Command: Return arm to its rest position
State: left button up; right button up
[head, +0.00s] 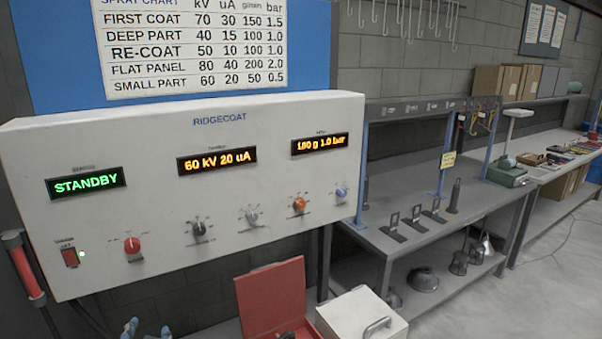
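Neither of my grippers and neither of my arms can be made out in the head view, so their pose is not shown. A white RIDGECOAT control panel (150,160) fills the left and middle. Its green display (86,184) reads STANDBY. The amber displays read 60 kV 20 uA (216,161) and what looks like 100 g 1.0 bar (320,144). Several knobs run along the lower face, among them a red one (132,244), an orange one (299,205) and a blue one (342,190).
A spray chart (190,45) hangs above the panel. An open red case (270,295) and a white lidded box (360,315) stand below it. Small blue-tipped items (130,325) show at the bottom edge, partly cut off. A grey workbench (420,240) stands right; clear floor (545,290) lies beyond.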

pick_arm(q)
jog(key=s+d+f+n+g+h, duration=0.25)
jog(key=s+d+f, duration=0.3)
jog(key=s, duration=0.35)
jog(key=s+d+f+n+g+h, duration=0.1)
jog(key=s+d+f+g+h, duration=0.2)
jog(key=s+f, duration=0.45)
jog(key=s+d+f+n+g+h, duration=0.1)
jog(key=s+d+f+n+g, duration=0.15)
jog(key=s+d+f, duration=0.55)
jog(key=s+a+f+m+g+b, duration=0.1)
jog(key=s+a+f+b, duration=0.15)
jog(key=f, duration=1.35)
jog(key=s+a+f+g+b, duration=0.15)
jog(key=f+b, duration=0.25)
jog(key=f, duration=1.1)
jog(key=s+a+f+b, duration=0.2)
jog(key=s+f+b, duration=0.2)
jog(key=s+f, duration=1.2)
notch_tip(320, 180, down, 3)
jog(key=shift+s+g, duration=0.35)
